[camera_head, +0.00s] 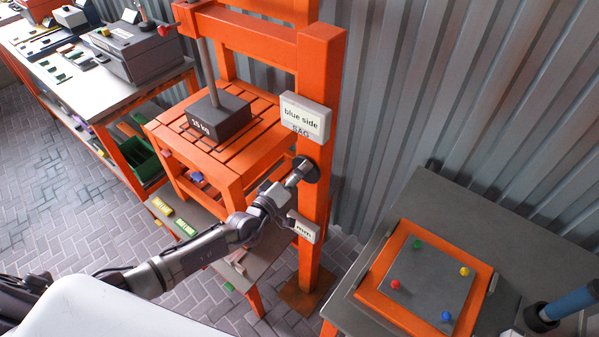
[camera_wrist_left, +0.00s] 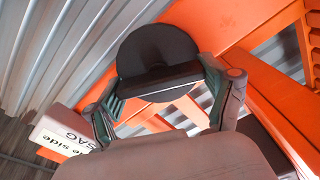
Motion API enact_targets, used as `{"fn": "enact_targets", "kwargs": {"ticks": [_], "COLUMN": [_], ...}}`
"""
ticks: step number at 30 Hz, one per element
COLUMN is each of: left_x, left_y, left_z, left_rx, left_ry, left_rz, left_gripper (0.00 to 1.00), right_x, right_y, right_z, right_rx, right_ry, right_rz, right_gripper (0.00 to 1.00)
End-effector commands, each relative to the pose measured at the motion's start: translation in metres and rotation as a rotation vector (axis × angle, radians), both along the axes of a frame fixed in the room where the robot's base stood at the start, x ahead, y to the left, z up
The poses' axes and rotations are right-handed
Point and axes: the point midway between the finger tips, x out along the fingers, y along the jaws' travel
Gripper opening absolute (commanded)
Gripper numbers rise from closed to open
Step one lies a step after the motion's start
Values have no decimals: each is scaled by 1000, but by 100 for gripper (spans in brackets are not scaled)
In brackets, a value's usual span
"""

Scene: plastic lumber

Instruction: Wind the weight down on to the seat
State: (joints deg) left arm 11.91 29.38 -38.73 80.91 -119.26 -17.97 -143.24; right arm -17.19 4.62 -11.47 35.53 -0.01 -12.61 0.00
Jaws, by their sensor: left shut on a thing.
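The dark weight (camera_head: 217,117), marked in kg, hangs on a grey rod (camera_head: 207,72) over the orange slatted seat (camera_head: 245,150). It is low, at or just above the slats; I cannot tell whether it touches. My left gripper (camera_head: 302,173) is at the orange post (camera_head: 318,120), shut on a dark round hand wheel (camera_head: 311,169). In the left wrist view the dark wheel (camera_wrist_left: 157,55) sits between the fingertips of the gripper (camera_wrist_left: 165,95). The fingers hide part of its rim. My right gripper is not in view.
A sign (camera_head: 305,117) reading "blue side SAG" is on the post above the wheel, and an "mm" plate (camera_head: 303,227) is below. A grey table with an orange-framed panel (camera_head: 430,275) stands right. A long bench (camera_head: 100,75) stands left.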

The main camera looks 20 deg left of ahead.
Motion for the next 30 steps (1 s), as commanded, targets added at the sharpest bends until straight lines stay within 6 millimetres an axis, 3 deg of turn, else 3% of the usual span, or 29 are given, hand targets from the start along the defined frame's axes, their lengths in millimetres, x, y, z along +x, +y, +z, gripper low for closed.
{"fn": "enact_targets", "kwargs": {"ticks": [14,15,18,30], "left_x": [-1,-1,-1,-4], "left_y": [0,0,0,2], "left_z": [-2,-2,-2,-1], "left_rx": [15,15,15,13], "left_ry": [-1,-1,-1,-3], "left_rz": [0,0,0,1], "left_gripper": [48,86,100,100], "right_x": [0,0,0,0], "right_y": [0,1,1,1], "right_z": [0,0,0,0], "right_rx": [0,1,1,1], "right_ry": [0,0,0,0], "right_rz": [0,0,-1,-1], "right_gripper": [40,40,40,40]}}
